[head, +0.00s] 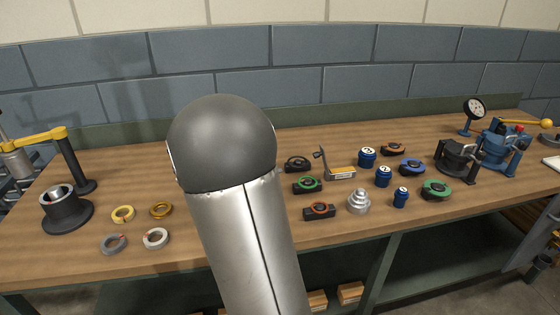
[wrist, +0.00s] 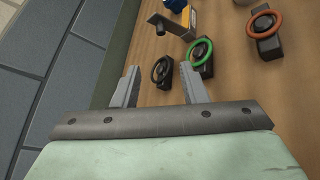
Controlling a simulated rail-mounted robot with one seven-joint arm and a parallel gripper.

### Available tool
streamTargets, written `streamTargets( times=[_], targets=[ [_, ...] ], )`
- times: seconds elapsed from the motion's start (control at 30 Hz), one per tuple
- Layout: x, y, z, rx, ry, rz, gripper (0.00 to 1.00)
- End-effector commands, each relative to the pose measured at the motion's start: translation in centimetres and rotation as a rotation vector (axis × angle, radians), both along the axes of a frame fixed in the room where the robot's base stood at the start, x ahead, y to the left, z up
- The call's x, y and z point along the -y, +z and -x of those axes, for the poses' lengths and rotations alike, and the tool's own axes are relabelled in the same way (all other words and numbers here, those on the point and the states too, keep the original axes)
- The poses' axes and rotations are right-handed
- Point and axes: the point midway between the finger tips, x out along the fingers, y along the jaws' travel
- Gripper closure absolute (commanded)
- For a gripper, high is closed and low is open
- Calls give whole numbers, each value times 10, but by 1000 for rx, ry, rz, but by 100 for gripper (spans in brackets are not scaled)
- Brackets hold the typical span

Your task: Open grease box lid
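My gripper (wrist: 159,68) is open and empty in the wrist view, its two grey fingers spread apart over the table. A small black block with a black ring on top (wrist: 162,71) shows between and beyond the fingertips; I cannot tell the height gap. It also shows in the head view (head: 297,164). A block with a green ring (wrist: 200,54) is beside the right fingertip. I cannot tell for certain which object is the grease box. In the head view my gripper is hidden behind my own arm.
An orange-sided piece with an upright post (head: 341,172), an orange-ringed block (head: 319,211) and several blue canisters (head: 367,157) crowd the wooden bench (head: 240,240). A stepped silver piece (head: 359,202) stands in front. Loose rings (head: 155,237) lie left. A brick wall (head: 200,60) rises behind.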

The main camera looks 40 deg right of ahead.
Motion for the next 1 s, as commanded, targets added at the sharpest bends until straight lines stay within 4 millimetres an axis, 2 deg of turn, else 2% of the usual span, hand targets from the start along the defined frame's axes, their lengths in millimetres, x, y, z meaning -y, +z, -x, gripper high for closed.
streamTargets(
  times=[0.17, 0.7, 0.83, 1.0],
  targets=[
    [25, -6, 3, -2, -4, -2, 61],
    [134, -38, 11, 0, -4, -2, 61],
    [150, -42, 12, 1, -2, -2, 61],
    [161, -46, 12, 1, -1, -3, 61]
  ],
)
